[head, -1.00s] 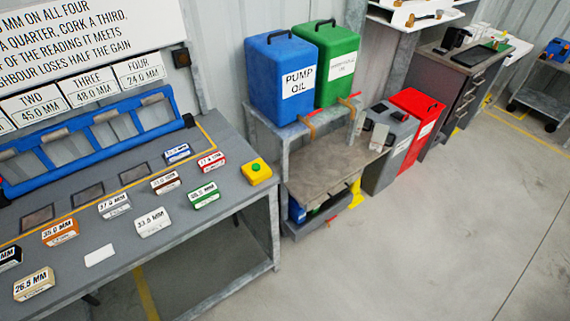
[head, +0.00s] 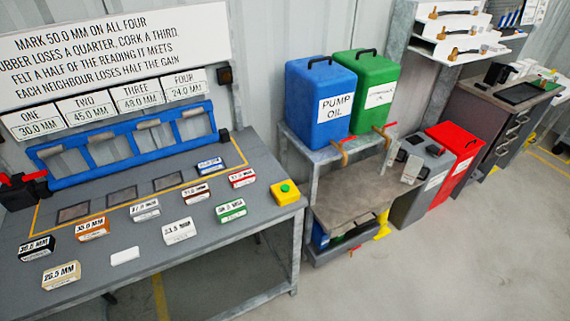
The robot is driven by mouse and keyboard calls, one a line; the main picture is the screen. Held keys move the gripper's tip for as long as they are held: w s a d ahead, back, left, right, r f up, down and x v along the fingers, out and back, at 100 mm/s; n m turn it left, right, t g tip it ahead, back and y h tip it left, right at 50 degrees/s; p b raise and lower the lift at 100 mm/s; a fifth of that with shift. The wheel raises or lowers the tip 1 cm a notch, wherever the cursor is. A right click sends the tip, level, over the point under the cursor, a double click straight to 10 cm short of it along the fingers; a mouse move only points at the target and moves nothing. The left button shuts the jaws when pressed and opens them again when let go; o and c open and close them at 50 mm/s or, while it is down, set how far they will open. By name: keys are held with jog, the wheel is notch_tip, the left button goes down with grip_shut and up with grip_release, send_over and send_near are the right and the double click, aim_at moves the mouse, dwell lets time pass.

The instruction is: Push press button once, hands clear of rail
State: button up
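The press button is a green button on a yellow box (head: 286,192) at the right front corner of the grey workbench (head: 215,273). Nothing touches it. The blue rail frame (head: 130,143) stands along the back of the bench with several openings, and nothing is near it from my side. My gripper is not in view, so its state does not show.
Labelled blocks lie on the bench, among them a green one (head: 231,211) left of the button and a white one (head: 179,231). A blue PUMP OIL can (head: 318,105) and a green can (head: 368,90) stand on a rack to the right. The floor (head: 420,270) in front is clear.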

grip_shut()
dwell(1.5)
